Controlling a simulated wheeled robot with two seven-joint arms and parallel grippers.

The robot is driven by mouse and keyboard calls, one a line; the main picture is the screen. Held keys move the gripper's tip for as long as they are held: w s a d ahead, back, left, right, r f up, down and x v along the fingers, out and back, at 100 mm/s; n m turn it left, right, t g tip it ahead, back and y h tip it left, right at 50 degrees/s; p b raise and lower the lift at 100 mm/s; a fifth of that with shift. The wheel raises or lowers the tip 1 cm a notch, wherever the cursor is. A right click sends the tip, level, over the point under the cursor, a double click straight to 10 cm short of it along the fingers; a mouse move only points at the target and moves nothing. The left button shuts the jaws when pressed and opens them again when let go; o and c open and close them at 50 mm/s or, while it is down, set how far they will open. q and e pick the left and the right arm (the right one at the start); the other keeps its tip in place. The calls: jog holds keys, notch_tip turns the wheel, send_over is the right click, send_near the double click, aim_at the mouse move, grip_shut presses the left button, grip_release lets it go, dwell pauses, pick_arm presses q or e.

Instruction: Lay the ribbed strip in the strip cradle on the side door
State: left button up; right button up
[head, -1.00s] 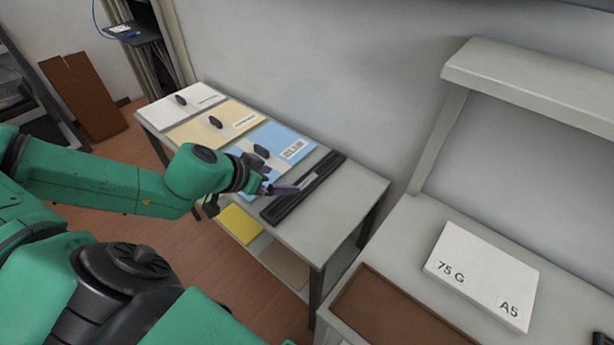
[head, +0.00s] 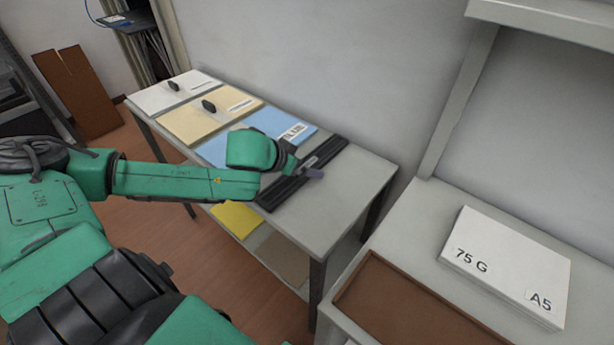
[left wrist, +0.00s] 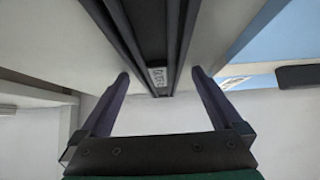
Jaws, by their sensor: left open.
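The ribbed strip (head: 281,193) is long and black with a small white label. It lies flat along the right part of a grey side table (head: 330,213). My left gripper (head: 308,172) is over the strip near its middle, and its arm hides part of it. In the left wrist view the strip (left wrist: 147,25) runs between the two spread fingers of the left gripper (left wrist: 160,75), with clear room on both sides. The gripper is open and holds nothing. The side door and its strip cradle are not in view. My right gripper is not in view.
White, yellow and blue (head: 280,122) panels lie left of the strip, with dark knobs on the white and yellow ones. A second grey table at right holds a brown tray (head: 395,300) and a white paper pack (head: 508,262). A wall stands behind.

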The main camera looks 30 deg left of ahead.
pick_arm(q)
jog(key=shift+r, duration=0.1)
grip_shut()
